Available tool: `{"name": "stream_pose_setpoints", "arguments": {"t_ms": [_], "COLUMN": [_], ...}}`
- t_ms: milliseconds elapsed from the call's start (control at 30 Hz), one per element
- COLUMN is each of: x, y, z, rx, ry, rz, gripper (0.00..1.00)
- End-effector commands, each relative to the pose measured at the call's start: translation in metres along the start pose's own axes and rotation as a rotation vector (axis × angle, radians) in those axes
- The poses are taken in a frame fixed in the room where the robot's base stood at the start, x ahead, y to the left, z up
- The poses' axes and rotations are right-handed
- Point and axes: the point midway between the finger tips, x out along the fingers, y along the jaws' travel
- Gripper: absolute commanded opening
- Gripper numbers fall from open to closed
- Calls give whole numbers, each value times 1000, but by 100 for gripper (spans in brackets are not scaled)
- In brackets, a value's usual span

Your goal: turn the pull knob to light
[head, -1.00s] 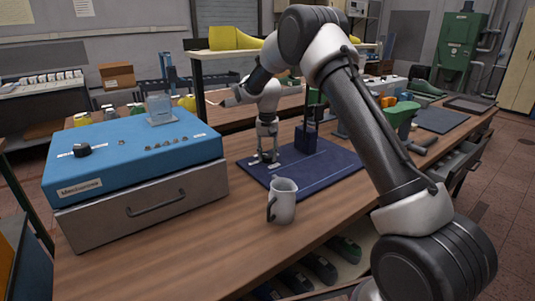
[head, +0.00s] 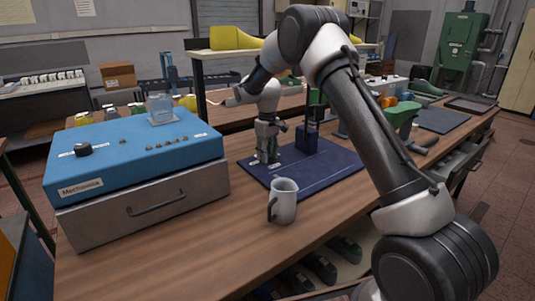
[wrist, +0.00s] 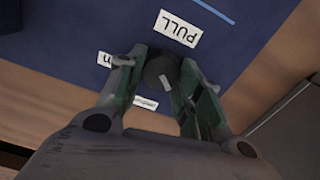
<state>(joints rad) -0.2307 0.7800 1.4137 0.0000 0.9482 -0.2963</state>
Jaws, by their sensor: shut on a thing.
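The pull knob (wrist: 158,68) is a small dark round knob with a pale mark on it, seen in the wrist view on a dark blue panel (wrist: 60,35). A white PULL label (wrist: 178,28) lies beside it; other white labels are partly hidden by my fingers, so I cannot read them. My gripper (wrist: 161,66) is shut on the knob, one green-grey finger on each side. In the head view my gripper (head: 268,160) points straight down onto the left part of the blue panel (head: 325,178), and it hides the knob there.
A grey mug (head: 284,203) stands just in front of the panel. A dark blue post (head: 306,137) rises behind my gripper. A blue box (head: 130,150) with knobs stands at left. Bare wooden tabletop (head: 215,235) shows in front.

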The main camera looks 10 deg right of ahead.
Motion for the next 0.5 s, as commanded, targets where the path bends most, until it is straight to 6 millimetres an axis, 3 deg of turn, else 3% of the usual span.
{"name": "stream_pose_setpoints", "arguments": {"t_ms": [500], "x": [-1], "y": [-1], "z": [0], "rx": [-189], "ry": [1], "rz": [1], "gripper": [12]}}
